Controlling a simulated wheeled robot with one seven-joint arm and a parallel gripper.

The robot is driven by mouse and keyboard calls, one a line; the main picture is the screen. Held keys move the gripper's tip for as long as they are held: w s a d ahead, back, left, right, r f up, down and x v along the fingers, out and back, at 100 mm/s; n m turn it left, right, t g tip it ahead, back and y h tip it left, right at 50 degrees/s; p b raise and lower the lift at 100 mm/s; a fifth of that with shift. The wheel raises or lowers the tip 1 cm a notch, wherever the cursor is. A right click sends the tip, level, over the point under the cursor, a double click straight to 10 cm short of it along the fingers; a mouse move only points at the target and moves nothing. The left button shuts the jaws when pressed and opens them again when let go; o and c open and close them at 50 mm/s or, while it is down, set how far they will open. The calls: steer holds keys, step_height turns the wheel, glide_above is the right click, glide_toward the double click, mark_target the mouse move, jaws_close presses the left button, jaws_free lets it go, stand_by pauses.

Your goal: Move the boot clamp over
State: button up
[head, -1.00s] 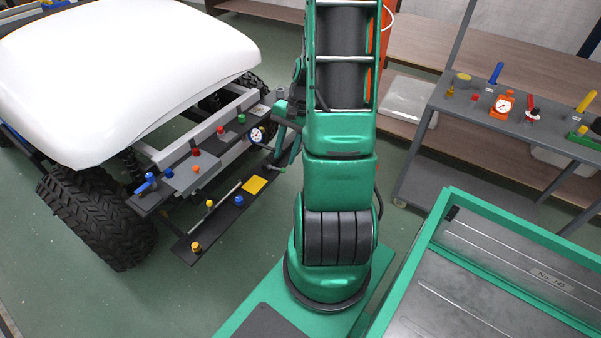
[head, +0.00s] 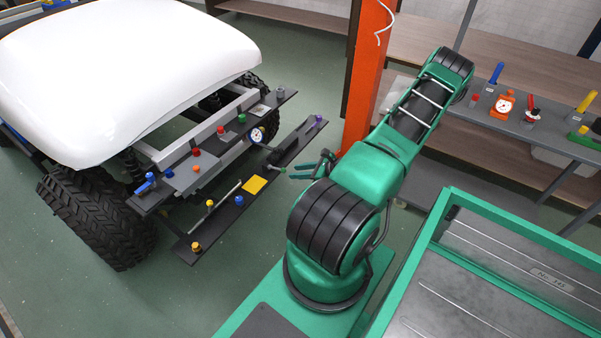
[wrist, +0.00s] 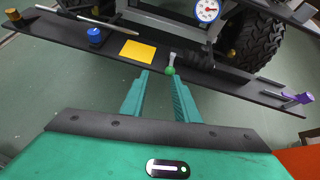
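No part is labelled as the boot clamp, so I cannot tell for sure which one it is. A small grey lever with a green knob (wrist: 170,70) stands on the dark lower bar (wrist: 215,77) of the cart, just beyond my fingertips in the wrist view. The lever's green tip also shows in the head view (head: 274,167). My gripper (wrist: 160,77) is open, with nothing visibly held between its fingers. In the head view my gripper (head: 303,168) is right of the lower bar, apart from it, its fingers pointing left.
The bar carries a yellow plate (head: 254,184), a blue knob (head: 239,200) and a purple part (head: 319,119). A dial gauge (head: 257,135) sits on the upper bar. The tool shelf (head: 500,119) is at right, partly behind my arm. An orange post (head: 368,75) stands behind.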

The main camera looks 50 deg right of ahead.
mark_target(285, 170)
steer(key=w+f, duration=0.1)
steer(key=w, duration=0.1)
steer(key=w+f+m, duration=0.1)
steer(key=w+f, duration=0.1)
steer(key=w+d+f+m+t+h, duration=0.1)
steer(key=w, duration=0.1)
steer(key=shift+w+f, duration=0.15)
steer(key=shift+f, duration=0.15)
steer(key=shift+w+f, duration=0.1)
steer(key=shift+w, duration=0.15)
steer(key=shift+c, duration=0.9)
steer(key=c, duration=0.4)
